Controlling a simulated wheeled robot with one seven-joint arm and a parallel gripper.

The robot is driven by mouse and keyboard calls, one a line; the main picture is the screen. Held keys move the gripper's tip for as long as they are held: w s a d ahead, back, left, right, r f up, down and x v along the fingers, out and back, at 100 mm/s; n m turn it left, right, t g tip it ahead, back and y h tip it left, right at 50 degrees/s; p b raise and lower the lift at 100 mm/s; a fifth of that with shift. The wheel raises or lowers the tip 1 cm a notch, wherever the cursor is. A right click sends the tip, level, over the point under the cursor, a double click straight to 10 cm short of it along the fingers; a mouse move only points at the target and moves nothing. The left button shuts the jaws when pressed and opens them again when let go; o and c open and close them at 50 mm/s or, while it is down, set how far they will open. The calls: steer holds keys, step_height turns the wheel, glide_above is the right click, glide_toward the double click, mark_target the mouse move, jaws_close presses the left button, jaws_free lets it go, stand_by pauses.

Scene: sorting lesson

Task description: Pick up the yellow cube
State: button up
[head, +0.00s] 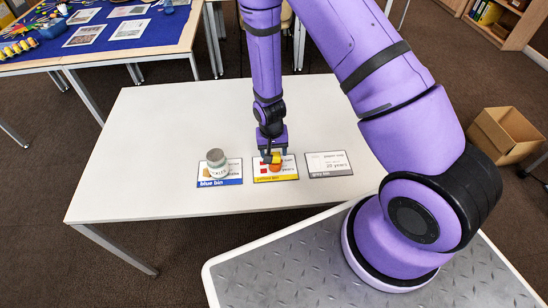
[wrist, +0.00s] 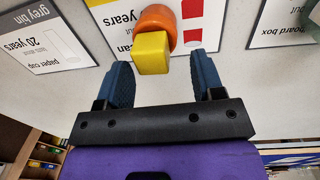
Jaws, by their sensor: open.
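The yellow cube (wrist: 151,53) shows in the wrist view, in front of an orange round thing (wrist: 158,20) and partly covering it. My gripper (wrist: 164,72) is open, with one blue finger on each side, and the cube lies between and just beyond the fingertips.
The blue bin card (head: 232,181) at left carries a grey and white cylinder (head: 216,163). The grey bin card (head: 328,164) at right is bare. The white table (head: 140,160) is otherwise clear. A cardboard box (head: 503,135) stands on the floor at right.

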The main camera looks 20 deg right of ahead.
steer(key=shift+f, duration=0.75)
steer(key=c, duration=1)
steer(key=shift+r, duration=0.2)
